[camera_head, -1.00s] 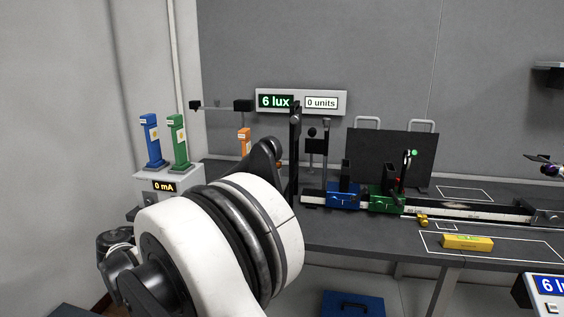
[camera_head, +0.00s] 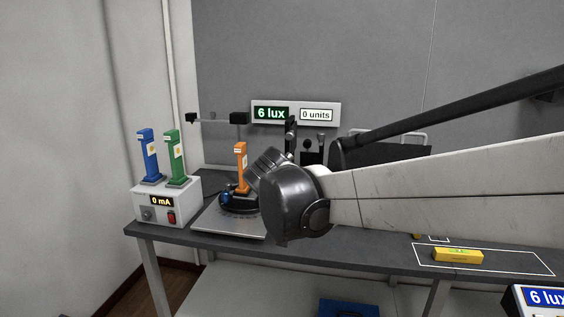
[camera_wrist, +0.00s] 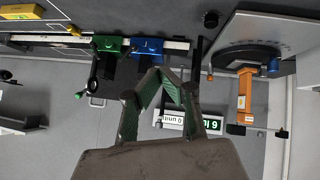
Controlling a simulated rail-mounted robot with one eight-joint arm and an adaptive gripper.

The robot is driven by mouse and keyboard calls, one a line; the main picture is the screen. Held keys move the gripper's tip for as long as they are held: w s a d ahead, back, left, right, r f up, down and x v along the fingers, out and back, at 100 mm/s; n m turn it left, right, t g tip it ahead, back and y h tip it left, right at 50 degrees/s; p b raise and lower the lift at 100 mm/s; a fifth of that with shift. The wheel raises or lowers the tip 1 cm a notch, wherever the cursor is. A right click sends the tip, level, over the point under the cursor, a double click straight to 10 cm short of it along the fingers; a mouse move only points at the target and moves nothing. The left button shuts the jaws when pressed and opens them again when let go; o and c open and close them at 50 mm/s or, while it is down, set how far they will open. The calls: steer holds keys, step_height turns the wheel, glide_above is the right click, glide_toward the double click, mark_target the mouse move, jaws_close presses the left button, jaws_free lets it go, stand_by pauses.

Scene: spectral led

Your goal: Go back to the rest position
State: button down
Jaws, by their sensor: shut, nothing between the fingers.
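My gripper (camera_wrist: 157,76) shows in the wrist view with its green-lined fingers meeting at the tips, shut and empty. It touches none of the bench objects that I can make out. The wrist view is upside down. In the head view my arm reaches in from the right, across the bench, and its dark wrist joint hangs in front of the turntable plate (camera_head: 222,224). The fingers cannot be clearly made out there.
An orange LED post (camera_head: 241,168) stands on the turntable. Blue (camera_head: 149,158) and green (camera_head: 175,158) posts stand on the supply box (camera_head: 185,190) reading 0 mA. The rail carriers, blue (camera_wrist: 147,47) and green (camera_wrist: 110,47), are hidden in the head view. A yellow block (camera_head: 458,256) lies inside a white outline.

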steer(key=s+d+y+p, duration=0.1)
steer(key=s+d, duration=0.4)
steer(key=s, duration=0.4)
steer(key=s+d+f+g+y+p, duration=0.1)
steer(key=s+d+p, duration=0.1)
steer(key=s+d, duration=0.3)
steer(key=s+d+f+y+p, duration=0.1)
steer(key=s+d, duration=0.4)
steer(key=s, duration=0.9)
steer(key=shift+f+n+g+y, duration=0.2)
steer(key=shift+n+g+y, duration=0.1)
steer(key=shift+n+y, duration=0.1)
